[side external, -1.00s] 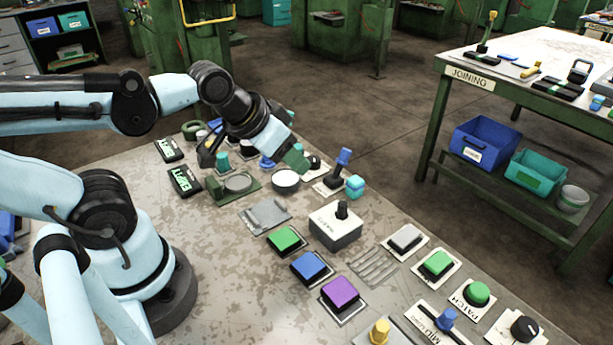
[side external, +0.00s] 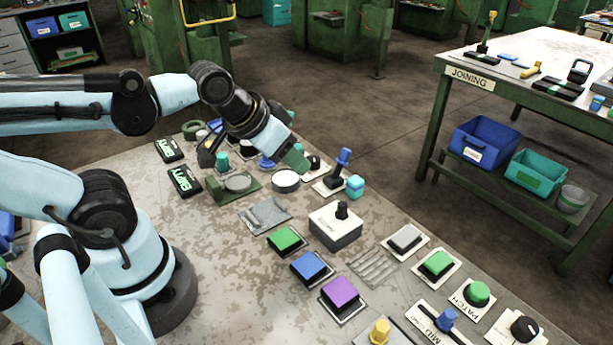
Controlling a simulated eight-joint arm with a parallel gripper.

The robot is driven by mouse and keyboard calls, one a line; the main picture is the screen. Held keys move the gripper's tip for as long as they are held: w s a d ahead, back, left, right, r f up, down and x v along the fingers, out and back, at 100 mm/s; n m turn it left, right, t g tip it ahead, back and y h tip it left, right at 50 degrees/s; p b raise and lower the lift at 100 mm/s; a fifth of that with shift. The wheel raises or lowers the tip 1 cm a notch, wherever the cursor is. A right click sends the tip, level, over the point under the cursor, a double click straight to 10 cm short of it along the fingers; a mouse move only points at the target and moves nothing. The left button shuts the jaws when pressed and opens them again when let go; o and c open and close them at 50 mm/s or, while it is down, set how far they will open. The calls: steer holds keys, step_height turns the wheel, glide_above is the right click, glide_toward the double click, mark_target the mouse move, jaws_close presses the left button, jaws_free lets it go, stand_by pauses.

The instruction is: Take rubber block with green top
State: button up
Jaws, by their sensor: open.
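The block with the green top (side external: 286,239) sits on the worktable, with a dark body under its green face. It is the nearest to my arm in a diagonal row with a blue-topped block (side external: 312,266) and a purple-topped block (side external: 341,292). My gripper (side external: 294,159) is at the end of the raised arm, above and behind the green-topped block and clear of it. It hangs near the back row of fixtures. Its jaws are open with nothing seen between them; the fingers are small and hard to make out.
A grey box with a black knob (side external: 336,229) stands right of the green-topped block. A joystick (side external: 340,166) and a round white-topped fixture (side external: 285,180) stand behind. A second green button (side external: 437,263) is on a pale plate at right.

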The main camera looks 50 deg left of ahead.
steer(key=o, duration=0.7)
steer(key=g, duration=0.7)
glide_above(284, 238)
steer(key=f, duration=0.1)
steer(key=shift+s+d+f, duration=0.1)
steer(key=shift+d+f, duration=0.05)
steer(key=shift+f, duration=1.65)
steer(key=shift+s+d+f, duration=0.1)
steer(key=shift+d+f, duration=0.05)
steer(key=shift+f, duration=1.65)
steer(key=shift+w+a+f, duration=0.15)
steer(key=shift+f, duration=0.6)
steer(key=shift+w+a+f, duration=0.1)
steer(key=shift+f, duration=1.8)
